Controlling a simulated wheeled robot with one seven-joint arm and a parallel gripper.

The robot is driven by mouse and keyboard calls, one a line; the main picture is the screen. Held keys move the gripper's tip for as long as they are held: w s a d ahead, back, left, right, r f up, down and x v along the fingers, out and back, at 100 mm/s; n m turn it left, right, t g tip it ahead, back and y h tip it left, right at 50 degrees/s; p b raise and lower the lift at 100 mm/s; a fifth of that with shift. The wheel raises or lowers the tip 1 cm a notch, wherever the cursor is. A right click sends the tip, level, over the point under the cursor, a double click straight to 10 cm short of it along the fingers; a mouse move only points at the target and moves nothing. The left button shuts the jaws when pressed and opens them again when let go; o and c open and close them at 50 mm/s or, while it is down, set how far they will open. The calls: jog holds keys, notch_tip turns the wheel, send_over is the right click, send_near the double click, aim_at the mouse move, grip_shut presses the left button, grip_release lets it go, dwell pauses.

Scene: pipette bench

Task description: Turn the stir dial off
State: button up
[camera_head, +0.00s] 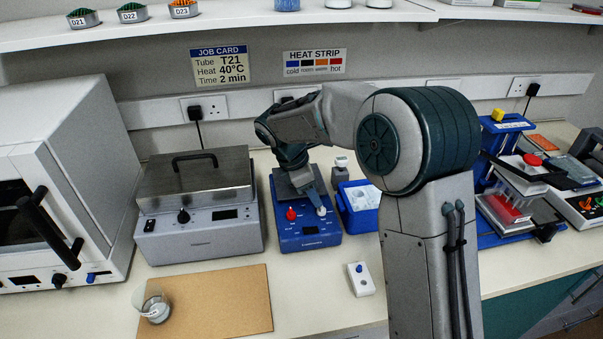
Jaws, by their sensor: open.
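A blue stirrer unit (306,235) with a grey top plate stands on the bench in the middle of the view. Its front has a red dial (291,214) at left and a white dial (321,211) at right. The dial labels are too small to read, so I cannot tell for certain which one is the stir dial or how either is set. My gripper (314,200) is open and points down over the unit, with its fingertips right by the white dial. I cannot tell whether they touch it. My gripper and wrist hide part of the top plate.
A grey lidded bath (204,237) stands close on the left, a blue box (358,208) close on the right. A small white button box (361,279) lies in front. A beaker (155,307) stands on a brown board (225,305). My arm hides the bench at right.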

jog(key=v, duration=0.8)
jog(key=shift+r+b, duration=0.25)
jog(key=shift+b, duration=0.05)
jog(key=shift+a, duration=0.1)
jog(key=s+d+r+m+y, duration=0.2)
jog(key=s+d+r+m, duration=0.1)
jog(key=s+d+m, duration=0.95)
jog(key=s+d+f+m+t+y, duration=0.2)
jog(key=s+d+f+m, duration=0.2)
jog(key=s+d+m, duration=0.5)
jog(key=s, duration=0.3)
jog(key=shift+f, duration=0.25)
jog(key=shift+w, duration=0.1)
